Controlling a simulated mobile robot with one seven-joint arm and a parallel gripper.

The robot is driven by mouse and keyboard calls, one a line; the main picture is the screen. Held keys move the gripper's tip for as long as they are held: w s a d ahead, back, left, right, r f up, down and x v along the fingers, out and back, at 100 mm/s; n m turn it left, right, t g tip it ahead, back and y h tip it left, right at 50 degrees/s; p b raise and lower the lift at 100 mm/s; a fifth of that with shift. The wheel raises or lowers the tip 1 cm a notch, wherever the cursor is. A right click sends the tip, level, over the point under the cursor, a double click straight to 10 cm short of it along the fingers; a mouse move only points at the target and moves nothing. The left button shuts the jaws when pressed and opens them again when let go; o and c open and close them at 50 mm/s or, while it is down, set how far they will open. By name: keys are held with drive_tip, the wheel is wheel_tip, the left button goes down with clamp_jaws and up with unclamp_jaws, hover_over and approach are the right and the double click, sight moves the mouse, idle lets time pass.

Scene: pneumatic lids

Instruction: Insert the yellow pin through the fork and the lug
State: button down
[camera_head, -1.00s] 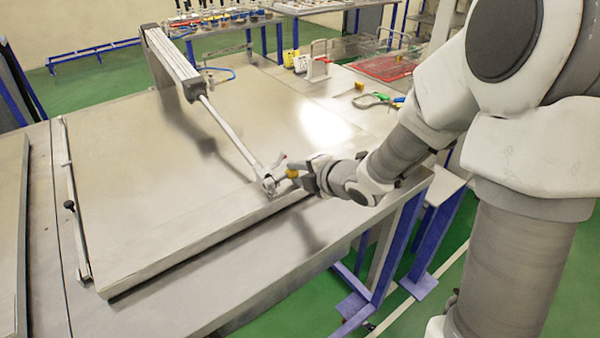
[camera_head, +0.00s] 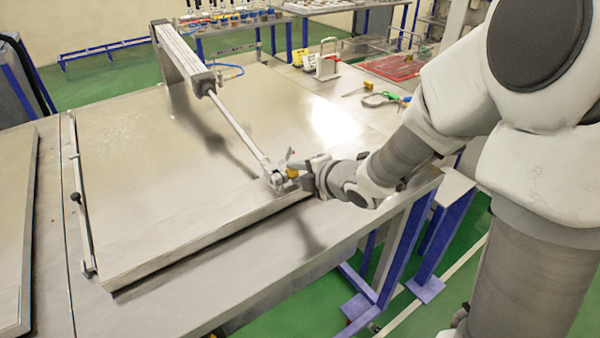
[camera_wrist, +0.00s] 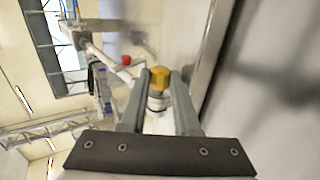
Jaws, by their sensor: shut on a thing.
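My gripper (camera_head: 301,174) is shut on the yellow pin (camera_head: 292,173) at the front right part of the large metal lid (camera_head: 200,200). In the wrist view the yellow head of the pin (camera_wrist: 160,77) sits between the two grey fingers (camera_wrist: 160,85). The fork (camera_head: 273,179) at the end of the cylinder's rod (camera_head: 240,134) is right beside the pin head. The lug is not clearly distinguishable beside the fork. The pin's shaft is hidden, so I cannot tell how deep it sits.
The pneumatic cylinder (camera_head: 180,52) slopes down over the lid from the back. A metal prop bar (camera_head: 82,215) lies along the lid's left edge. Green-handled pliers (camera_head: 385,99) and a red tray (camera_head: 395,66) are at the back right. The lid's middle is clear.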

drive_tip(key=shift+s+a, duration=0.2)
drive_tip(key=shift+a, duration=0.05)
drive_tip(key=c, duration=0.7)
unclamp_jaws()
drive_tip(key=shift+o, duration=0.7)
drive_tip(key=shift+f, duration=0.15)
drive_tip(key=shift+s+d+f, duration=0.1)
